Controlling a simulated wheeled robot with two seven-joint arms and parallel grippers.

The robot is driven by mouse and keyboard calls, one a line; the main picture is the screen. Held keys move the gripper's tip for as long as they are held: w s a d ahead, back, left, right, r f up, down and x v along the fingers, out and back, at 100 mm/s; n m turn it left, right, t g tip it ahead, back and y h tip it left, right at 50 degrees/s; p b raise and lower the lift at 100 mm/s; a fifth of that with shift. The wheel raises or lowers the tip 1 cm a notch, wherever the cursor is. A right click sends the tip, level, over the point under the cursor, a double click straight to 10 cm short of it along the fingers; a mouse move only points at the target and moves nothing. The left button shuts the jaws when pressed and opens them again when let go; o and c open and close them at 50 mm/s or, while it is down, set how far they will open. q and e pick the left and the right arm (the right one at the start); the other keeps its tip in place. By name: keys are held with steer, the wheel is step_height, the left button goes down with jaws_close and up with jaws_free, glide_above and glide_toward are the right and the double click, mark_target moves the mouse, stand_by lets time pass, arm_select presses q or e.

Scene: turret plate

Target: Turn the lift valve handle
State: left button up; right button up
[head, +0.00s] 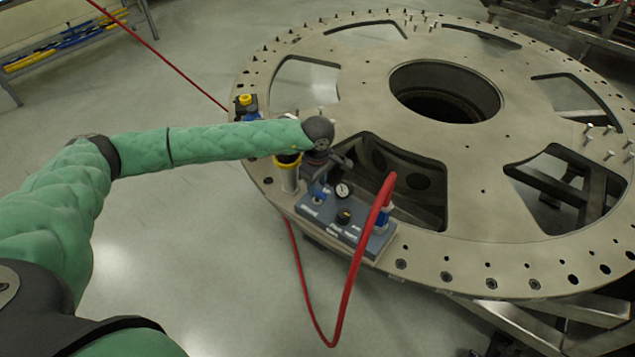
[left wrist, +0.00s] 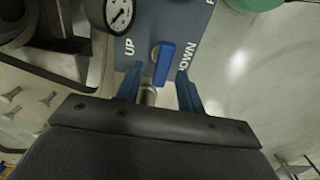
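The lift valve handle (left wrist: 164,62) is a short blue lever on a blue-grey control panel (left wrist: 143,20), between the printed words UP and DOWN. My left gripper (left wrist: 158,76) is open, with one blue finger on either side of the handle's near end. Gaps show between the fingers and the handle. In the head view, the panel (head: 316,212) sits on the plate's near rim, and my left gripper (head: 322,178) is over its left end, partly hiding the handle there. My right gripper is not in view.
A round gauge (head: 343,190), a black knob (head: 343,216) and a red hose (head: 357,262) are on the panel, right of my gripper. A yellow-topped cylinder (head: 288,172) stands close on the left. The large turret plate (head: 450,190) has wide openings and upright bolts.

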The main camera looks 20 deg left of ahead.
arm_select(q)
steer(key=shift+s+f+p, duration=0.25)
steer(key=shift+f+p, duration=0.05)
steer(key=shift+f, duration=0.35)
steer(key=shift+w+f, duration=0.1)
steer(key=shift+f, duration=0.1)
